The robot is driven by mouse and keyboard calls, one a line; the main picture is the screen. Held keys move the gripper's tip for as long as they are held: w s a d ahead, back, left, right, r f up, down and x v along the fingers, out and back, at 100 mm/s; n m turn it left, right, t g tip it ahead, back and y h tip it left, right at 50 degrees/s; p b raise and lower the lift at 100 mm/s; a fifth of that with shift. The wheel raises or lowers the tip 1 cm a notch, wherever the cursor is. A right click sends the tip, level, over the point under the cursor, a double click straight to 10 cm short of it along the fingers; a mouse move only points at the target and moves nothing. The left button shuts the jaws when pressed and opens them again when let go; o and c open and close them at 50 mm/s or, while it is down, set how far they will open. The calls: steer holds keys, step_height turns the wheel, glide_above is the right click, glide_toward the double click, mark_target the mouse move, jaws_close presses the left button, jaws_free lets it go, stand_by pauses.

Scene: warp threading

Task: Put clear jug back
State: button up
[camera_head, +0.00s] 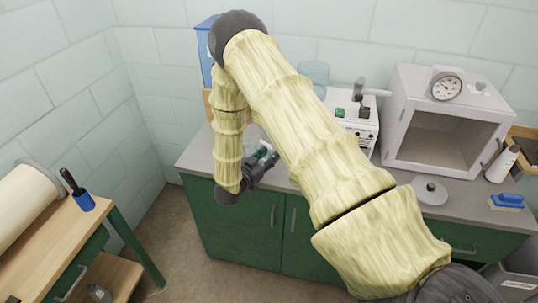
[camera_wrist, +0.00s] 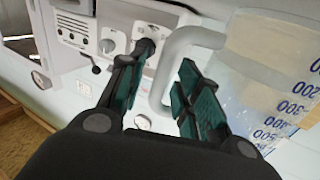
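A clear jug (camera_wrist: 260,75) with blue volume marks and a pale loop handle (camera_wrist: 162,80) fills the right of the wrist view. My gripper (camera_wrist: 168,57) is open. Its two dark fingers with green pads lie to either side of the handle in the picture, with visible gaps; I cannot tell whether either touches it. In the head view, my gripper (camera_head: 268,160) is at the front edge of the counter, left of my arm. A faint clear shape beside it is mostly hidden by my arm.
The grey counter (camera_head: 205,150) has green cabinets below. A clear bluish cylinder (camera_head: 314,73) stands at the back, partly behind my arm. Right of it are a white device (camera_head: 357,120), a white open-fronted box (camera_head: 435,130) and a grey round lid-like thing (camera_head: 431,190).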

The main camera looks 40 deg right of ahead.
steer(key=shift+s+a+b, duration=0.1)
steer(key=shift+a+b, duration=0.2)
steer(key=shift+a, duration=0.05)
steer(key=b+v, duration=0.4)
steer(key=v, duration=0.7)
steer(key=s+a+f+n+t+y, duration=0.15)
steer(key=s+f+n+y, duration=0.3)
steer(key=f, duration=0.45)
steer(key=s+a+f+n+t+y, duration=0.1)
steer(key=s+a+f+n+y, duration=0.25)
steer(key=f+y, duration=0.45)
steer(key=s+a+f+n+g+y, duration=0.1)
steer(key=s+a+f+n+g, duration=0.1)
steer(key=s, duration=0.7)
steer(key=s+a+f+n+g+y, duration=0.2)
steer(key=s+a+f+g, duration=0.1)
steer(key=s, duration=0.6)
steer(key=s+a+f+n+g+y, duration=0.2)
steer(key=s+f+g, duration=0.1)
steer(key=s, duration=0.7)
steer(key=shift+a+f+n, duration=0.3)
steer(key=shift+a+f, duration=0.1)
steer(key=shift+f, duration=0.15)
